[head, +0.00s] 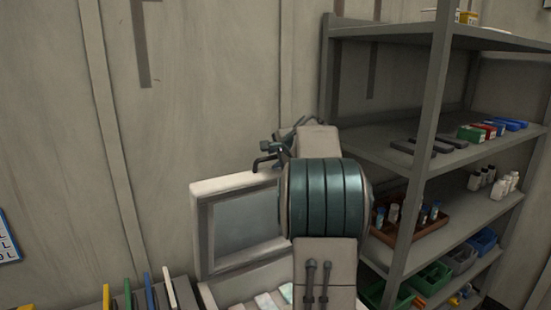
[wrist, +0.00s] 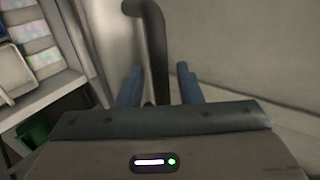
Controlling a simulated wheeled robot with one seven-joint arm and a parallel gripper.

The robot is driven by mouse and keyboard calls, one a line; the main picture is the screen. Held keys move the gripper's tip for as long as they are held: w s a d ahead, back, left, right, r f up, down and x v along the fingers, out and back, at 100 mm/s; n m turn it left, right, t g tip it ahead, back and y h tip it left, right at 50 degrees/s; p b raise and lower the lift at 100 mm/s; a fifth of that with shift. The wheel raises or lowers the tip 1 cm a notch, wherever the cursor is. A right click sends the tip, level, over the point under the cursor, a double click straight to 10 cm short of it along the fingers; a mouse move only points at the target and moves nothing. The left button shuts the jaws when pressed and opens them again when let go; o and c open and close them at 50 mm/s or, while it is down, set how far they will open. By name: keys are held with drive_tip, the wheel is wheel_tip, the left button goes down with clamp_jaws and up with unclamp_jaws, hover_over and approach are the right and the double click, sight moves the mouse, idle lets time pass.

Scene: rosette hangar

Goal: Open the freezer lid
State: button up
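The freezer lid (head: 198,240) stands raised, near upright, in the head view: a white frame around a grey panel. Part of it is hidden behind my arm. Below it the open freezer (head: 207,298) shows pale packs (head: 265,301) inside. The dark bent lid handle (head: 262,162) sticks up at the lid's top edge; it also shows in the wrist view (wrist: 157,45). My gripper (head: 272,148) is at the handle. In the wrist view its two blue fingers (wrist: 159,85) stand apart on either side of the handle, with a gap visible beside it.
A grey shelf rack (head: 430,160) with boxes, bottles and bins stands close on the right. Several upright coloured panels (head: 148,290) stand at the lower left. The wall (head: 200,80) rises behind the lid.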

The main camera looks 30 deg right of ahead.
drive_tip(key=b+v, duration=0.3)
drive_tip(key=v, duration=1)
drive_tip(key=shift+s+r+b, duration=0.2)
drive_tip(key=shift+s+b, duration=0.2)
drive_tip(key=shift+a, duration=0.1)
drive_tip(key=s+a+f+n+g+y, duration=0.1)
drive_tip(key=s+a+f+n, duration=0.25)
drive_tip(key=a, duration=0.35)
drive_tip(key=s+a+f+n+g+b, duration=0.1)
drive_tip(key=s+a+f+n+g, duration=0.15)
drive_tip(key=a+f, duration=0.35)
drive_tip(key=s+a+f+n+y, duration=0.1)
drive_tip(key=s+a+f+n, duration=0.15)
drive_tip(key=a, duration=0.55)
drive_tip(key=s+a+f+n+g, duration=0.1)
drive_tip(key=s+a+f+n, duration=0.4)
drive_tip(key=s+f, duration=0.3)
drive_tip(key=s+a+f+n+g+h+b, duration=0.1)
drive_tip(key=s+a+f+n+g, duration=0.1)
drive_tip(key=s+a+f+n, duration=0.3)
wheel_tip(320, 180, down, 3)
drive_tip(key=s, duration=0.3)
drive_tip(key=shift+a, duration=0.25)
